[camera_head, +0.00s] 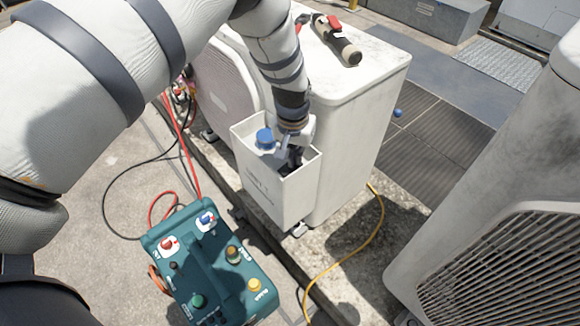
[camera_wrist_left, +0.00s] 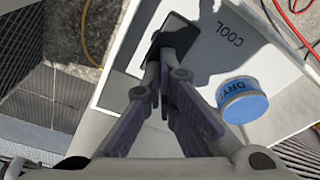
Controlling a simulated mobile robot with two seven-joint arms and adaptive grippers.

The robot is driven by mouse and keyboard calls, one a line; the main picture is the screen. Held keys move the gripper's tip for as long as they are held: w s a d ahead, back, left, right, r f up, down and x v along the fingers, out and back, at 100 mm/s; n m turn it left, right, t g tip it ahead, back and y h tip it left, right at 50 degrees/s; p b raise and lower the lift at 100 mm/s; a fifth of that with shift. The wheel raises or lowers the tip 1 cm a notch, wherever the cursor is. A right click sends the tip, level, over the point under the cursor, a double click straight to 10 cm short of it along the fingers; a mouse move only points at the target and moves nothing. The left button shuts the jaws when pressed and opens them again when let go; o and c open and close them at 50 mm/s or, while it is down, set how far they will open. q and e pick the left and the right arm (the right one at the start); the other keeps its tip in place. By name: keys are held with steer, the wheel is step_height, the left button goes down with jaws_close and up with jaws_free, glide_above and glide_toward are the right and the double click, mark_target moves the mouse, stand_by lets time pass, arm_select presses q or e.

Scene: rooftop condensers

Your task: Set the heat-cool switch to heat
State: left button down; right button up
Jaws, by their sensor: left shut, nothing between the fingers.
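A white open-topped box (camera_head: 268,190) is fixed to the side of a white condenser unit (camera_head: 362,100). Inside it, the wrist view shows a dark switch (camera_wrist_left: 180,27) on a pale panel, with the word COOL (camera_wrist_left: 230,35) beside it. No HEAT label can be read. My left gripper (camera_head: 292,158) reaches down into the box. In the wrist view its fingers (camera_wrist_left: 170,55) are together and empty, with the tips over the switch. I cannot tell whether they touch it. The fingers hide part of the switch, so its position is unclear. My right gripper is out of view.
A blue cap marked DRY (camera_wrist_left: 243,100) stands in the box beside my gripper; it also shows in the head view (camera_head: 265,138). A teal manifold box (camera_head: 215,262) with hoses sits on the ground. A tool (camera_head: 342,46) lies on the condenser. Another unit (camera_head: 500,200) stands at right.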

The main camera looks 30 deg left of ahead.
arm_select(q)
steer(key=shift+f, duration=0.2)
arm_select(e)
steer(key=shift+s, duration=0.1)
arm_select(q)
steer(key=shift+r+p, duration=1.4)
steer(key=shift+r, duration=2.25)
steer(key=shift+f, duration=0.1)
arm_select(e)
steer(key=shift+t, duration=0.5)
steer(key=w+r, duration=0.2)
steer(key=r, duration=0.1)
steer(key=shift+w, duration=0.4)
arm_select(q)
steer(key=shift+s+f, duration=0.1)
